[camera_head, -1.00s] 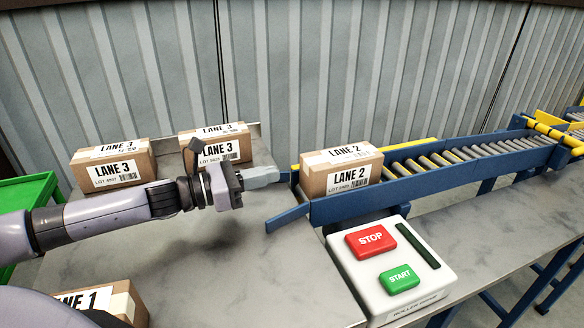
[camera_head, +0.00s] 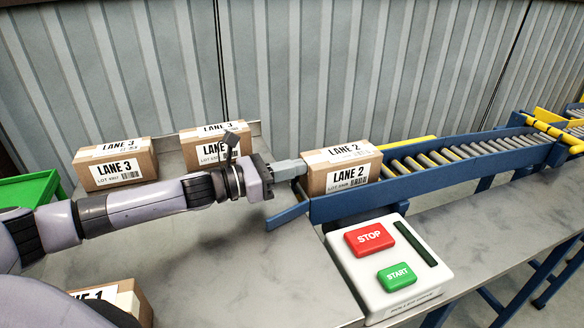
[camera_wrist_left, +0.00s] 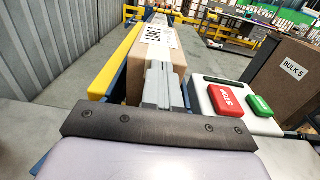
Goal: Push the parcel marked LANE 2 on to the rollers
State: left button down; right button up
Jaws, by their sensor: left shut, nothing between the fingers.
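The LANE 2 parcel (camera_head: 342,170) is a brown carton at the near end of the roller conveyor (camera_head: 450,158), between its side rails. My left gripper (camera_head: 300,169) is shut and empty, with its fingertips at the parcel's left face; they appear to touch it. In the left wrist view the closed fingers (camera_wrist_left: 158,75) point at the parcel (camera_wrist_left: 160,52), and hide part of its near face. My right gripper does not show.
Two LANE 3 cartons (camera_head: 115,164) (camera_head: 217,146) stand at the back left, and a LANE 1 carton (camera_head: 117,297) at the front left. A BULK 5 carton (camera_wrist_left: 285,85) shows in the wrist view.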

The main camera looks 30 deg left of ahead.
aim_at(309, 162)
pick_arm(q)
jog(key=shift+x, duration=1.9)
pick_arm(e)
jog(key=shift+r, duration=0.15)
